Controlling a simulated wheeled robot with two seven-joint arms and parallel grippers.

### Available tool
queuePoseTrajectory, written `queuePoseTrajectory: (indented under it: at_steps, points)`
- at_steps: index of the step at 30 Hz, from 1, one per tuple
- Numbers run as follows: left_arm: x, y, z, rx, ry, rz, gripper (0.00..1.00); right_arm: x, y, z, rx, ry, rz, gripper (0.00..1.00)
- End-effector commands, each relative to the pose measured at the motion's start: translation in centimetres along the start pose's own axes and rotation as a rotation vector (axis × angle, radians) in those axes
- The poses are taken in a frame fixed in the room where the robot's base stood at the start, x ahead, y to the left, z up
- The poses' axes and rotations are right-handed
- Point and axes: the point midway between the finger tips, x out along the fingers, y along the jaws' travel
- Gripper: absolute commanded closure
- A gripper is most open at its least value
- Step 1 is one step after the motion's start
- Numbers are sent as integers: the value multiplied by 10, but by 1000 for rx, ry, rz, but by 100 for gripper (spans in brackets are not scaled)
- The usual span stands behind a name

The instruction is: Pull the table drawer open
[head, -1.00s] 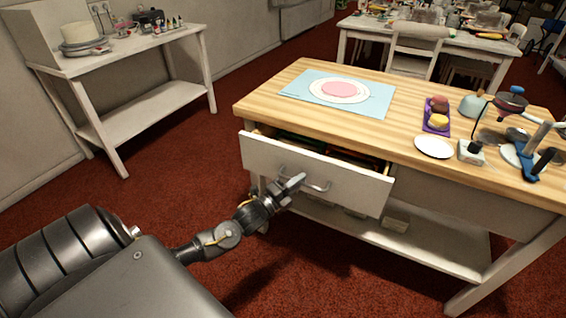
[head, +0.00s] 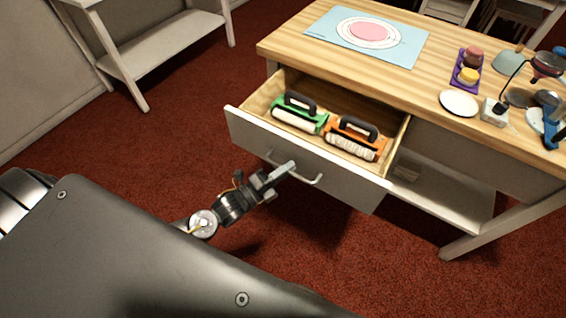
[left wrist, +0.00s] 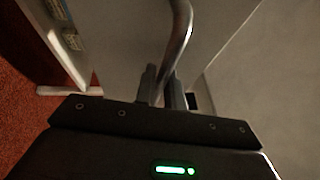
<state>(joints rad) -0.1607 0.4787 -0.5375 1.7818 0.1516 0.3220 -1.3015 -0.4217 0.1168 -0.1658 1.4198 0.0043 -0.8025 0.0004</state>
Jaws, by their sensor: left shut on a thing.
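The table drawer (head: 240,131) is pulled well out of the wooden-topped table (head: 440,117), its white front facing me. Its metal bar handle (head: 312,181) is on the front. My left gripper (head: 285,172) is shut on the left part of the handle. In the left wrist view the curved handle (left wrist: 181,35) passes between the fingers of my left gripper (left wrist: 163,90). In the drawer lie a green tool (head: 300,113) and an orange tool (head: 355,138), each with a black grip and a pale lower part. My right gripper is not in view.
On the tabletop are a blue mat (head: 400,50), a purple tray (head: 466,72) with small round items, a white plate (head: 459,103) and a stand with tools at the right. A lower shelf (head: 445,185) is under the table. Red carpet lies clear in front.

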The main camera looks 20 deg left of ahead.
Motion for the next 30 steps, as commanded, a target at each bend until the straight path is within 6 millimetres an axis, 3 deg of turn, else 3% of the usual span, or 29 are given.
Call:
queuePoseTrajectory:
  at_steps: [7, 8, 13, 23, 30]
  points:
    - [-1, 0, 1, 1, 0, 0, 100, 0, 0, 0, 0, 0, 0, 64]
    - [-1, 0, 1, 1, 0, 0, 88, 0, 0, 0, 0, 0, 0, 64]
    - [-1, 0, 0, 0, -1, 0, 68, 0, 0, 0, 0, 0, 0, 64]
    - [-6, 1, 0, 0, -1, 1, 68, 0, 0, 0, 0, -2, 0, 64]
    - [-46, 2, 0, 0, -1, 6, 68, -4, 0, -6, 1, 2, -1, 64]
